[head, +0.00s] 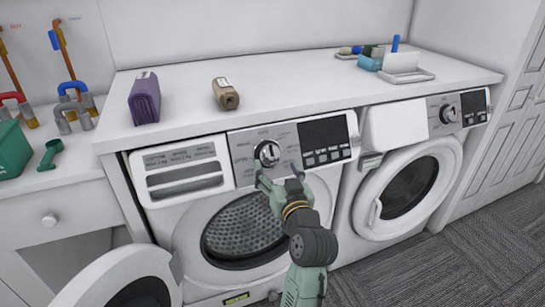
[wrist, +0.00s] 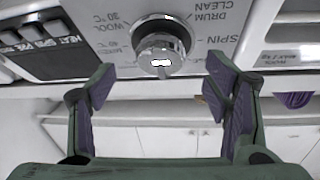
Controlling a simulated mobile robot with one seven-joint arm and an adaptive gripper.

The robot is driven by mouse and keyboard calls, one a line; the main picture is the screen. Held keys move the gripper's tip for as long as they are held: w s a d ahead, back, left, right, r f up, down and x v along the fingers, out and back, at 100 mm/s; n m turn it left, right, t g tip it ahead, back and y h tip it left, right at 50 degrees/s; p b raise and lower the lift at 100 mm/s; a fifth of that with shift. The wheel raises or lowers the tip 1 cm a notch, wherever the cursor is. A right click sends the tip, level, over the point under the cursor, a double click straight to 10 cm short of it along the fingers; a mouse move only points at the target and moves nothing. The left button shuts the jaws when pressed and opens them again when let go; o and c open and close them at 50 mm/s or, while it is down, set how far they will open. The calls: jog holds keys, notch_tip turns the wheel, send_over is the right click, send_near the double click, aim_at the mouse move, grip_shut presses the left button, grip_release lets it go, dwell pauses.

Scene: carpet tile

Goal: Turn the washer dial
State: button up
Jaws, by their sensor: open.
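The washer dial (head: 267,153) is a round silver knob on the control panel of the left washer (head: 196,224), between the drawer and the dark display. In the wrist view the dial (wrist: 161,44) sits at top centre, ringed by printed labels such as SPIN and WOOL. My gripper (head: 279,176) is in front of the panel, just below the dial. Its two purple-padded fingers (wrist: 161,78) are spread apart, one to each side of the dial in the wrist view. Nothing is between them, and they appear clear of the dial.
The left washer's round door (head: 124,278) stands open at lower left. A second machine (head: 404,187) stands to the right. On the white countertop (head: 290,80) are a purple pack (head: 145,98), a brown bottle (head: 225,93) and a white tray (head: 408,76). Carpet lies at lower right.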

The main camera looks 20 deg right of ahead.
aim_at(272, 159)
jog(key=shift+w+d+p, duration=0.15)
jog(key=shift+w+p, duration=0.35)
jog(key=shift+w, duration=1.7)
jog(key=shift+c, duration=0.2)
jog(key=c, duration=1.1)
